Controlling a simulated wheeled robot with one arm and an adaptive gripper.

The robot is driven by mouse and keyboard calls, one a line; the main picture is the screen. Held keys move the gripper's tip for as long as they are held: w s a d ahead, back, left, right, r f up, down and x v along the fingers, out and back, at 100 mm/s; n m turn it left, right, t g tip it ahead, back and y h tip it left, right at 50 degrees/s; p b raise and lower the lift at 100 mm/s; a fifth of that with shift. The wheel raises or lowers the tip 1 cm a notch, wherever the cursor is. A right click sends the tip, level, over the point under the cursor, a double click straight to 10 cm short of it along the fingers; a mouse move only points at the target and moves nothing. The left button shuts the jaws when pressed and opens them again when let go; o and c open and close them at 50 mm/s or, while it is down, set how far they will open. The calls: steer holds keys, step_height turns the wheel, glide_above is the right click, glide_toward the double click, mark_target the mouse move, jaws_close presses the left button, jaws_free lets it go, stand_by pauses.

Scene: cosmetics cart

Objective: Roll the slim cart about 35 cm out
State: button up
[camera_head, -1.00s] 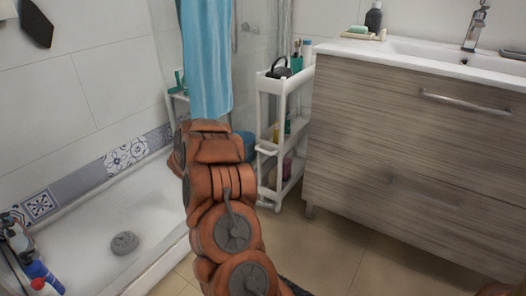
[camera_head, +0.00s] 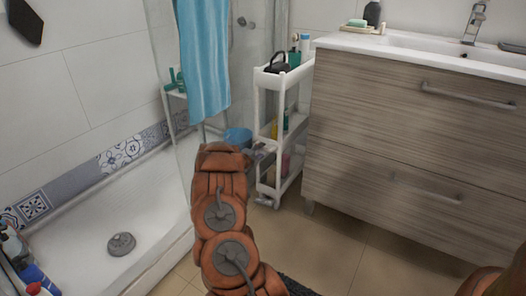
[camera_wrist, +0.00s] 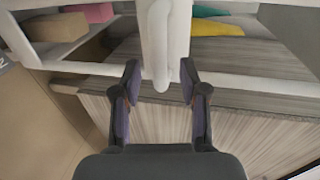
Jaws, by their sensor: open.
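The slim white cart (camera_head: 258,105) stands upright in the narrow gap between the shower glass and the vanity, bottles and boxes on its tiers. In the wrist view its white handle (camera_wrist: 160,45) reaches in between the two fingers of my gripper (camera_wrist: 161,82). The fingers are open, one on each side of the handle's end, with a visible gap on both sides. In the head view my gripper (camera_head: 260,151) is at the cart's front, at about mid height, partly hidden behind my arm.
The wood-fronted vanity (camera_head: 400,130) stands close on the cart's right. The shower glass, a blue towel (camera_head: 205,60) and the raised shower tray (camera_head: 110,265) are on the left. Tiled floor (camera_head: 325,240) is free in front of the cart. A dark mat (camera_head: 298,287) lies nearer.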

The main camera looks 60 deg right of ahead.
mark_target(262, 149)
steer(key=shift+b+x, duration=0.3)
steer(key=shift+x, duration=1.35)
steer(key=shift+c, duration=0.2)
jaws_close()
steer(key=shift+w, duration=0.1)
